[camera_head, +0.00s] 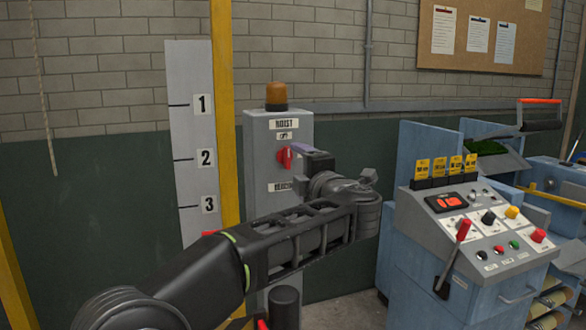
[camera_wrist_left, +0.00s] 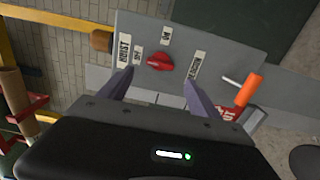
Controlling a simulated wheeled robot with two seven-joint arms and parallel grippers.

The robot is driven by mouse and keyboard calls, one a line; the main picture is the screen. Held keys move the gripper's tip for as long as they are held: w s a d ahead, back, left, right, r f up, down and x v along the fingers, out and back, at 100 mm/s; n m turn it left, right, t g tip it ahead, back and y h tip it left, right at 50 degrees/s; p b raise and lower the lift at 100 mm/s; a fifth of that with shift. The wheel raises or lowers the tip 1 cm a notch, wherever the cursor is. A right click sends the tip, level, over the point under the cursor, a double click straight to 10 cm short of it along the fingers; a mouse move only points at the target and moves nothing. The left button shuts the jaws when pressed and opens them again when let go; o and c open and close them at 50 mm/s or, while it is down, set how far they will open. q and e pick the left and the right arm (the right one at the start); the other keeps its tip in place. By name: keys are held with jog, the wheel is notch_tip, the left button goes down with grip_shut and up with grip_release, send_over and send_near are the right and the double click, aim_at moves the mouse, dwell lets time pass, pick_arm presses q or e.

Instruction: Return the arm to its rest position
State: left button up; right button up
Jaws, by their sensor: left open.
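My left arm comes in from the lower left of the head view and reaches to the grey hoist box. My left gripper (camera_wrist_left: 157,90) is open, its two purple-grey fingers apart with nothing between them. It points at the hoist box (camera_wrist_left: 230,55), whose red knob (camera_wrist_left: 160,61) shows beyond the fingertips. In the head view the red knob (camera_head: 284,157) sits on the front of the box (camera_head: 296,135), just left of the gripper (camera_head: 306,150). I cannot tell whether a finger touches the box. My right gripper is not in view.
A blue control console (camera_head: 475,240) with a red lever (camera_head: 463,229) and several buttons stands to the right. A yellow post (camera_head: 223,110) and a numbered board (camera_head: 190,130) stand left of the box. An orange-handled lever (camera_wrist_left: 248,89) sticks out near the box.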

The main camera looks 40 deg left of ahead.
pick_arm(q)
jog(key=shift+s+d, duration=0.3)
jog(key=shift+d, duration=0.1)
